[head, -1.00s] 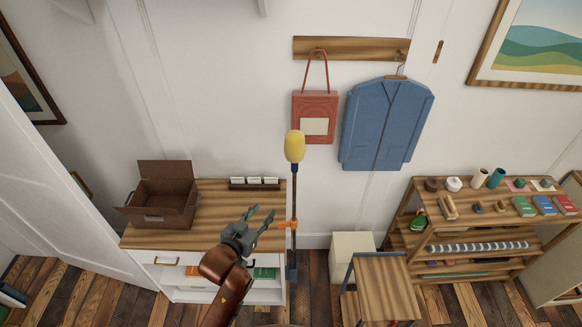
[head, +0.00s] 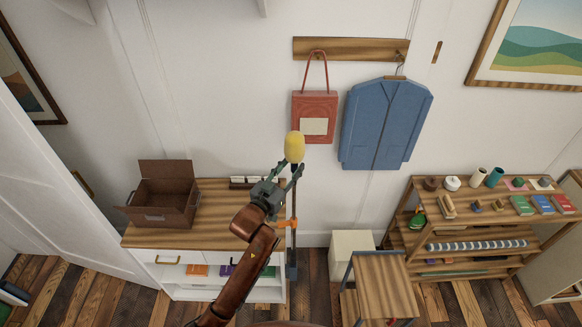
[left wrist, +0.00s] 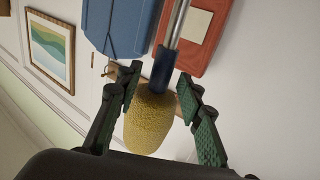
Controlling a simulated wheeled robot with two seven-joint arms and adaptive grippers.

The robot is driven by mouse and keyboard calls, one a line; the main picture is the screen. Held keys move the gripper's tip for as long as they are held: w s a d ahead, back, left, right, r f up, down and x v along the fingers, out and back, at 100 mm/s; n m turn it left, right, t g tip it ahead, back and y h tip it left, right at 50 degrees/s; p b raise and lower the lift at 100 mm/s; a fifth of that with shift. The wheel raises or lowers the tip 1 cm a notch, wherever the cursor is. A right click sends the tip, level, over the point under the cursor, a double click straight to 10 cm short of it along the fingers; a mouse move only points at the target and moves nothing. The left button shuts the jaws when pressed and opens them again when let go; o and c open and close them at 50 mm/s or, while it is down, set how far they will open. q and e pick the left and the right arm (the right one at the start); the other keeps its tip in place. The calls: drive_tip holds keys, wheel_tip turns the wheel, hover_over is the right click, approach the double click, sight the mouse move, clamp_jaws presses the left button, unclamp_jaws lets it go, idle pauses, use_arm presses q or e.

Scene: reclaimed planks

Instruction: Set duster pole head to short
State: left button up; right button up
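The duster pole stands upright in front of the wall, with a yellow fuzzy head (head: 294,147), a dark collar below it and an orange clamp (head: 287,223) lower on the shaft. My left gripper (head: 290,172) is at the upper pole, just below the yellow head. In the left wrist view the yellow head (left wrist: 152,122) and dark collar (left wrist: 162,70) lie between the two green-padded fingers (left wrist: 160,90). The fingers are spread, with gaps visible on both sides, so it is open around the pole. My right gripper is not in view.
A cabinet (head: 150,236) with a brown open box (head: 160,204) stands left of the pole. A red bag (head: 314,105) and blue jacket (head: 385,125) hang on the wall behind. A small wooden table (head: 383,275) and a shelf rack (head: 480,215) stand to the right.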

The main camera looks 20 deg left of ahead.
use_arm(q)
drive_tip(key=shift+c, duration=0.5)
clamp_jaws()
